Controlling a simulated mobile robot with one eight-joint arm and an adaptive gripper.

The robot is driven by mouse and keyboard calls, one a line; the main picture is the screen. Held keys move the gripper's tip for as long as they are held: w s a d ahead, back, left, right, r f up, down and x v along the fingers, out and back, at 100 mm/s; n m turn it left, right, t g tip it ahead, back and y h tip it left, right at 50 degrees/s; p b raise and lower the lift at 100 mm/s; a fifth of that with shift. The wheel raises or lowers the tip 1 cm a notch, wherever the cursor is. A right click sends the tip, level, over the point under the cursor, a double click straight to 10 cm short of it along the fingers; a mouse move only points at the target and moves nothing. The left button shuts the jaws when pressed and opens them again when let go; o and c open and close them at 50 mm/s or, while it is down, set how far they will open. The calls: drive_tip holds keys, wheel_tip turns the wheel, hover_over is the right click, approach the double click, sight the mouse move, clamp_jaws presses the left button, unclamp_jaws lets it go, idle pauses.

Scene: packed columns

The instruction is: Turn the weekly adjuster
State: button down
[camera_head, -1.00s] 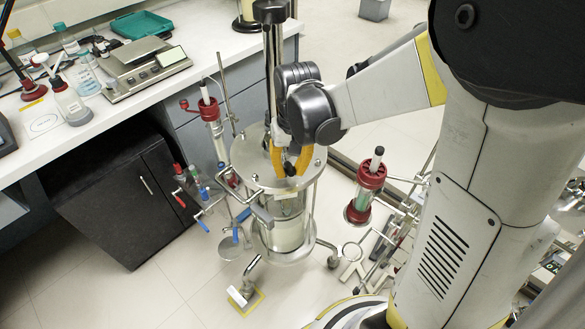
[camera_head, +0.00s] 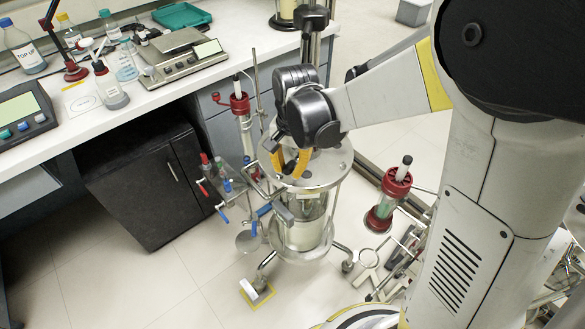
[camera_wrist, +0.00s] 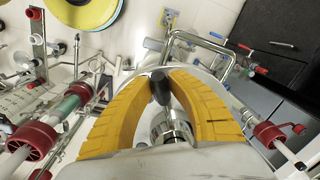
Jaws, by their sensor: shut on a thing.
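The weekly adjuster appears to be the small black knob (camera_wrist: 161,88) between my fingertips in the wrist view, with a silver metal collar beside it; no label is readable. My gripper (camera_wrist: 164,76) has two yellow ribbed fingers closed on this knob. In the head view my gripper (camera_head: 289,168) points down at the round steel top plate (camera_head: 325,172) of a glass column (camera_head: 307,207), left of the plate's middle. The fingers and wrist mostly hide the knob there.
A red-capped column (camera_head: 388,196) stands to the right. A rack with red and blue valves (camera_head: 225,185) is to the left. The bench (camera_head: 150,105) holds a balance (camera_head: 178,58) and bottles. A black cabinet (camera_head: 140,185) stands beneath. A steel bent handle (camera_wrist: 215,45) lies close to my fingers.

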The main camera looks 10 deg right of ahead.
drive_tip(key=c, duration=1.2)
unclamp_jaws()
drive_tip(key=r, duration=1.2)
drive_tip(key=shift+s+d, duration=0.2)
drive_tip(key=shift+d, duration=0.1)
drive_tip(key=s+d+n+t, duration=0.2)
drive_tip(key=s, duration=0.2)
drive_tip(key=s+d+n+t, duration=0.2)
drive_tip(key=s+d, duration=0.1)
drive_tip(key=s, duration=0.1)
drive_tip(key=s+d+n+t, duration=0.2)
drive_tip(key=s, duration=0.2)
drive_tip(key=shift+s+d+r+n+t+h, duration=0.2)
drive_tip(key=shift+d+r+n+t+h, duration=0.1)
drive_tip(key=shift+r+n+t, duration=0.1)
